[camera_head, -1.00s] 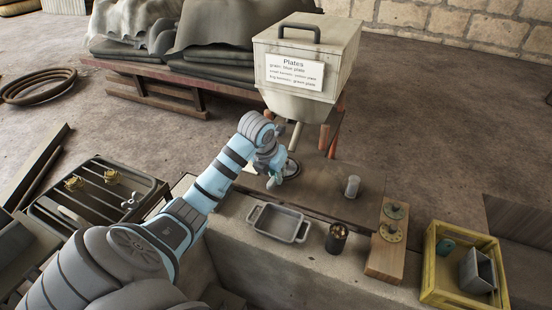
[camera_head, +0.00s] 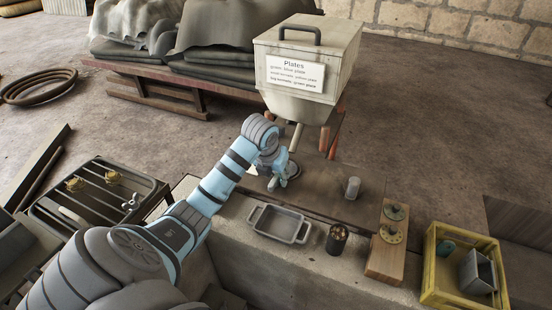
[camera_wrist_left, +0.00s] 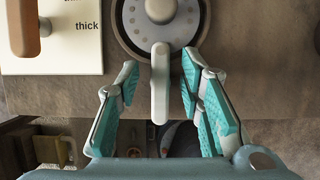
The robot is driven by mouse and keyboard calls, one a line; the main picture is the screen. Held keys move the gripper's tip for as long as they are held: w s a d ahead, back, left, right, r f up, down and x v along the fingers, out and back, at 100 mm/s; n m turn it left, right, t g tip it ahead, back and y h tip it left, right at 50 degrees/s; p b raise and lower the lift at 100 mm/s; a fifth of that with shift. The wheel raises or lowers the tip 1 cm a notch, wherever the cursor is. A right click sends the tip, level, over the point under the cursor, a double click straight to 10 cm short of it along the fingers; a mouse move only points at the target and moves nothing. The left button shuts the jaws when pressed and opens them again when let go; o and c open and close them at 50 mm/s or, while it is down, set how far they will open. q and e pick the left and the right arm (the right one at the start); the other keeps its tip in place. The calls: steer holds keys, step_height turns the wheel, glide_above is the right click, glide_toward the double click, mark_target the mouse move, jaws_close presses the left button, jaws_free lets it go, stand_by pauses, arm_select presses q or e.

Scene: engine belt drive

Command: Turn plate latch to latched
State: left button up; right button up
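In the left wrist view, the plate latch is a pale lever (camera_wrist_left: 160,85) that points down from the middle of a round grey plate (camera_wrist_left: 128,32) at the top. My left gripper (camera_wrist_left: 160,72) is open, with one teal-padded finger on each side of the lever. Gaps show between the lever and both fingers, the right one narrower. In the head view my left gripper (camera_head: 273,183) is beside the round plate (camera_head: 291,171) on the bench, and the lever is hard to make out. My right gripper is not in view.
A white board with "thick" on it (camera_wrist_left: 80,60) and a brown handle (camera_wrist_left: 23,28) lie left of the plate. The bench holds a grey tray (camera_head: 279,223), a dark cup (camera_head: 337,238), a metal cylinder (camera_head: 352,187) and a wooden block (camera_head: 385,258). The "Plates" hopper (camera_head: 310,65) stands behind.

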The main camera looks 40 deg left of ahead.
mark_target(272, 183)
arm_select(q)
steer(key=v, duration=0.7)
steer(key=shift+s+d+r, duration=0.1)
steer(key=shift+s+r, duration=0.05)
steer(key=shift+r, duration=0.1)
